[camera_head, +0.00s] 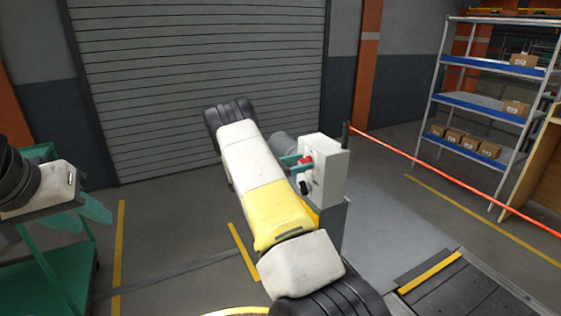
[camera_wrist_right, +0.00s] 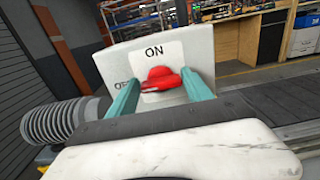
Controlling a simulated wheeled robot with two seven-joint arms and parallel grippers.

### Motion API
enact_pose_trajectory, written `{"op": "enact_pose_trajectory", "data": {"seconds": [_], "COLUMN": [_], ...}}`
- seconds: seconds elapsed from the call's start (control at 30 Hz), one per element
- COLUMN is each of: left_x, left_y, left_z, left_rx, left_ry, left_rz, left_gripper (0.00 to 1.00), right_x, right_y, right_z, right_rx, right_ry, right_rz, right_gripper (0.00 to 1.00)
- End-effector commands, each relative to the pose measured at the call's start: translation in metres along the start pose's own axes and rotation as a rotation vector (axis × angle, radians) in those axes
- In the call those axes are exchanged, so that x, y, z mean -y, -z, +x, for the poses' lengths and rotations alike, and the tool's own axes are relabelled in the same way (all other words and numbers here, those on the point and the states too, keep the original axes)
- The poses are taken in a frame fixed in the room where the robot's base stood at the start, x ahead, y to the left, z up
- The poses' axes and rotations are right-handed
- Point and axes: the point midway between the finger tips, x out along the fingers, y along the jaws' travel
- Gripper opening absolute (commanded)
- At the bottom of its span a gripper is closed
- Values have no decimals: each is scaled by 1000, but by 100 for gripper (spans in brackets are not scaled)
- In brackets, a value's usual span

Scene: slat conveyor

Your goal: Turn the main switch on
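The main switch is a red knob (camera_wrist_right: 162,78) on a white plate marked ON above and OFF at the left, on a pale box (camera_wrist_right: 115,60). In the head view the box (camera_head: 331,168) stands on a post, with the red knob (camera_head: 306,161) on its left face. My right gripper (camera_wrist_right: 160,88) is open, with one teal finger on each side of the knob; it also shows in the head view (camera_head: 293,160). The left finger partly covers OFF. I cannot tell whether either finger touches the knob. My left gripper (camera_head: 88,214) is open and empty at the far left.
A green cart (camera_head: 68,275) stands under my left gripper. A conveyor (camera_head: 455,292) lies at the lower right. A red bar (camera_head: 450,177) runs right from the box. A shelf rack (camera_head: 485,105) holds cartons. A closed shutter (camera_head: 200,70) stands behind.

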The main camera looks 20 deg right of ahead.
Motion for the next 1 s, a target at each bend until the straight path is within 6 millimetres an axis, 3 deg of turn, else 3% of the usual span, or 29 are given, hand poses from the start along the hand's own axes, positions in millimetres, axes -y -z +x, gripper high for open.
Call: {"op": "enact_pose_trajectory", "data": {"seconds": [0.03,0.2,0.57,1.0], "left_x": [0,0,0,0], "left_y": [0,0,0,0], "left_z": [0,0,0,0], "left_rx": [0,0,0,0], "left_ry": [0,0,0,0], "left_rz": [0,0,0,0], "left_gripper": [36,36,36,36], "right_x": [0,0,0,2], "right_y": [0,0,0,1], "right_z": [0,0,0,-1], "right_rx": [0,0,-1,-1], "right_ry": [0,0,-1,-2], "right_rz": [0,0,67,419], "right_gripper": [47,16,16,16]}}
